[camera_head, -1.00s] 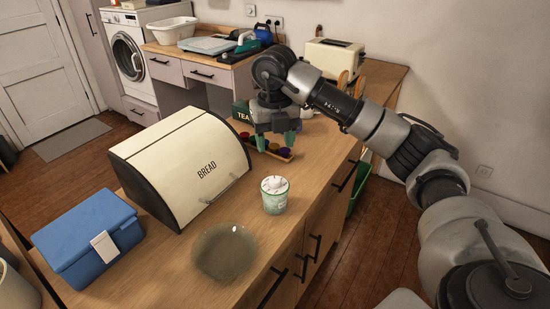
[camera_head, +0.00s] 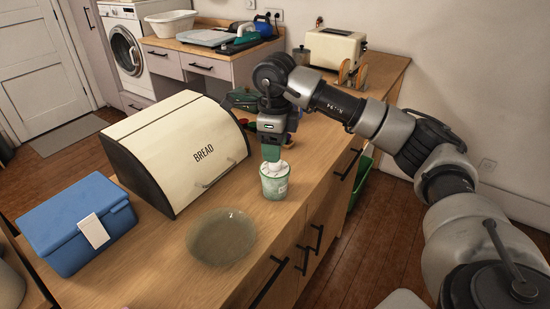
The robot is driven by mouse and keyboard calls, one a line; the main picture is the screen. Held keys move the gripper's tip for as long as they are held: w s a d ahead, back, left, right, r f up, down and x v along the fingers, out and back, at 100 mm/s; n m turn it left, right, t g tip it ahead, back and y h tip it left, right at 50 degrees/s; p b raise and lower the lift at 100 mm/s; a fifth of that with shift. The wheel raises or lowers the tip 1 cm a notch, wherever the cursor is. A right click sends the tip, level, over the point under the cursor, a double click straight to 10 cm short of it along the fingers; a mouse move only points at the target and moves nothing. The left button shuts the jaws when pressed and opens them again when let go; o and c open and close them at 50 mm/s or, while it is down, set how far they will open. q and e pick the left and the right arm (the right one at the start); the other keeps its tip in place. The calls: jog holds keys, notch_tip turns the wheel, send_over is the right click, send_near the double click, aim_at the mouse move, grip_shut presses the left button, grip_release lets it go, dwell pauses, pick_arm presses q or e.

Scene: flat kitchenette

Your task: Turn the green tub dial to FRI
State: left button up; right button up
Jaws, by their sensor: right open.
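The green tub (camera_head: 274,187) stands upright on the wooden counter, right of the bread bin, with a white dial (camera_head: 272,168) on its top. My right gripper (camera_head: 271,153) points down just above the dial, its green fingertips at or very near it. The gripper is open, seen edge-on. I cannot tell whether the fingers touch the dial. The day marks on the tub are too small to read. My left gripper is not in view.
A cream bread bin (camera_head: 180,150) stands close on the left. A glass plate (camera_head: 221,237) lies in front of the tub, and a blue box (camera_head: 77,222) is at the left. A toaster (camera_head: 335,48) stands at the back. The counter's right edge is near the tub.

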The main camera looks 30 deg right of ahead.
jog(key=shift+f, duration=2)
jog(key=c, duration=0.8)
jog(key=shift+c, duration=0.7)
jog(key=o, duration=0.9)
jog(key=shift+o, duration=0.2)
jog(key=shift+r, duration=0.15)
notch_tip(320, 180, up, 11)
jog(key=shift+f, duration=0.2)
